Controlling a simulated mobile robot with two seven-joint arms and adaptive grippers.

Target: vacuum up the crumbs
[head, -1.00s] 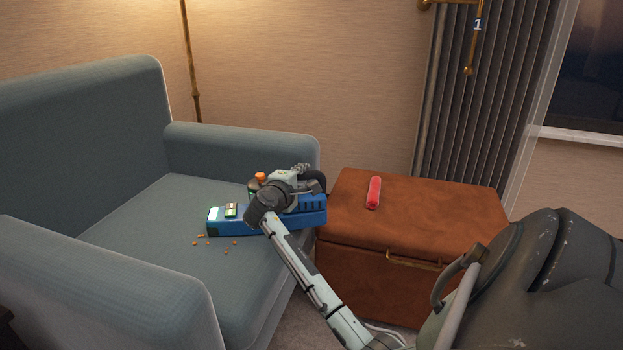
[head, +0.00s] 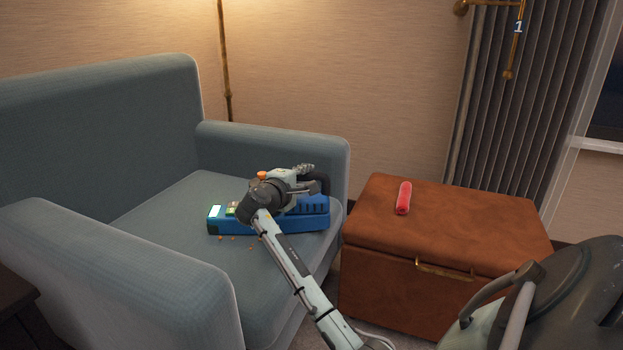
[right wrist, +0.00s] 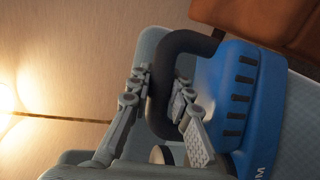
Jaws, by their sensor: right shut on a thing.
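The blue handheld vacuum (head: 282,224) lies lengthwise on the sofa seat, its pale, clear-looking nozzle end (head: 214,213) to the left. My right gripper (head: 306,180) is above its right half. In the right wrist view, my right gripper (right wrist: 163,88) is shut around the vacuum's black handle (right wrist: 190,42), with the vacuum's blue body (right wrist: 238,105) behind it. A few small orange-brown crumbs (head: 251,248) lie on the seat just in front of the vacuum. My forearm and the vacuum may hide others. My left gripper is out of view.
The grey-blue sofa (head: 95,115) has raised arms on both sides of the seat. A brown leather ottoman (head: 465,225) with a red cylindrical object (head: 404,198) on top stands right of the sofa. A brass lamp pole (head: 224,65) rises behind it.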

